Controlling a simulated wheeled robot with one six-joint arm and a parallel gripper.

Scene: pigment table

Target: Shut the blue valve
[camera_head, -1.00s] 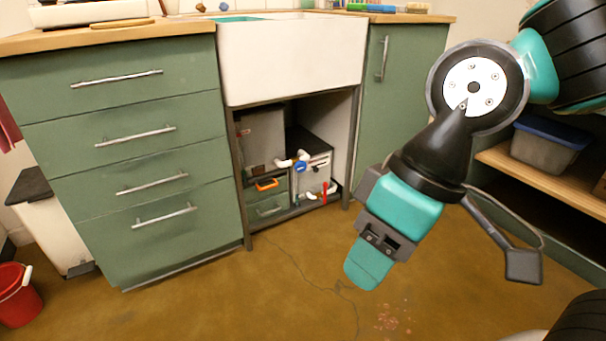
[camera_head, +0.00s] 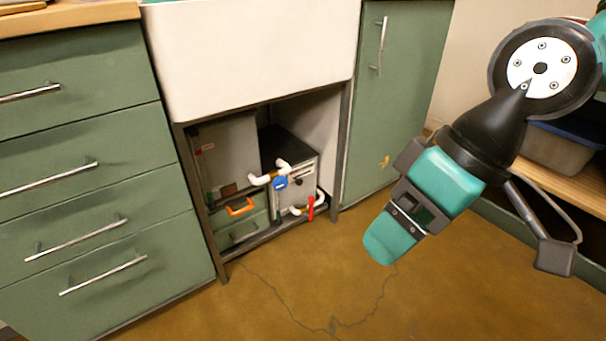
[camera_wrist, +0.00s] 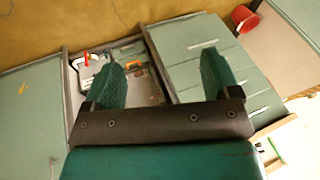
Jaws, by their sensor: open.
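The blue valve (camera_head: 280,183) is a small round blue handle on white and yellow pipework under the sink, in the open bay between the green cabinets. A red lever (camera_head: 311,208) sits on the pipe below and right of it. My gripper (camera_head: 388,242) is in front of the right cabinet, apart from the valve and to its right, pointing down. In the wrist view my gripper (camera_wrist: 118,78) shows two teal fingers spread apart with nothing between them. The red lever (camera_wrist: 87,60) shows there beside the left finger; I cannot make out the blue valve clearly.
A green box with an orange handle (camera_head: 240,207) and grey boxes (camera_head: 228,155) stand in the bay. The bay has dark frame posts and a low sill. Drawers (camera_head: 75,180) with bar handles stand left. A shelf (camera_head: 560,160) is at right. The floor (camera_head: 300,300) in front is clear.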

